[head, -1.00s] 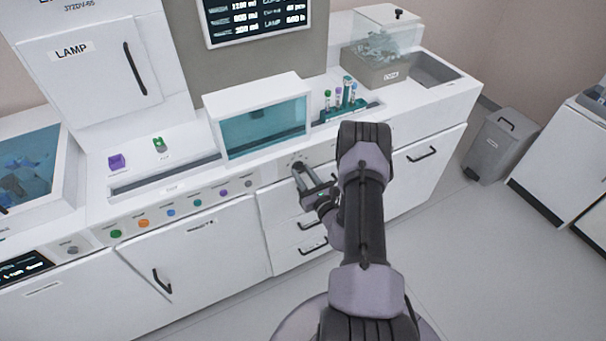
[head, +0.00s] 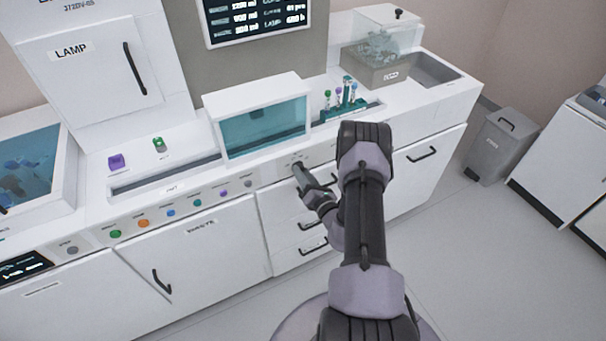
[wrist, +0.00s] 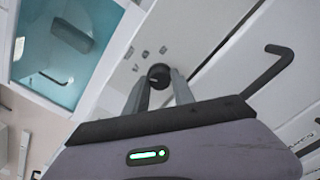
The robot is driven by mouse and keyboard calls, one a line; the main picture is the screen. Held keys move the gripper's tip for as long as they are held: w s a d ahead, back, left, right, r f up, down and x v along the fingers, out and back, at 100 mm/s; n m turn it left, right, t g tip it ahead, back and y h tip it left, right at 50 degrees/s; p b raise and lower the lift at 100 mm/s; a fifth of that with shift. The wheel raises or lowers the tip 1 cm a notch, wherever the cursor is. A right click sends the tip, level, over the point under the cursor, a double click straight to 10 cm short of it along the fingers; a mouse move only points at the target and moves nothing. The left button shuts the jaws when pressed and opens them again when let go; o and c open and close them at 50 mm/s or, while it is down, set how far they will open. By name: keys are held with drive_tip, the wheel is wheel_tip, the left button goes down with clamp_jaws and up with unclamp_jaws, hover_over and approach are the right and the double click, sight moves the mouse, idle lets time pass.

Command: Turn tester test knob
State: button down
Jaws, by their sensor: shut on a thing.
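The tester's test knob (wrist: 159,76) is a small round black knob on the white front panel, with small dark markings around it. In the wrist view my gripper (wrist: 160,84) has its two fingers on either side of the knob, shut on it. In the head view my gripper (head: 299,167) reaches the panel just below the tester (head: 260,122), a white box with a teal window. There the knob itself is hidden by the fingers.
A row of coloured buttons (head: 170,213) runs along the panel to the left. Black drawer handles (head: 313,222) stick out below my gripper. A green tube rack (head: 345,108) stands on the counter to the right. The floor at right is clear, with a grey bin (head: 502,146) beyond.

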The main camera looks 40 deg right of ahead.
drive_tip(key=shift+m+p, duration=0.3)
drive_tip(key=shift+m, duration=7.9)
drive_tip(key=c, duration=1.1)
unclamp_jaws()
drive_tip(key=shift+o, duration=0.2)
drive_tip(key=shift+s, duration=0.1)
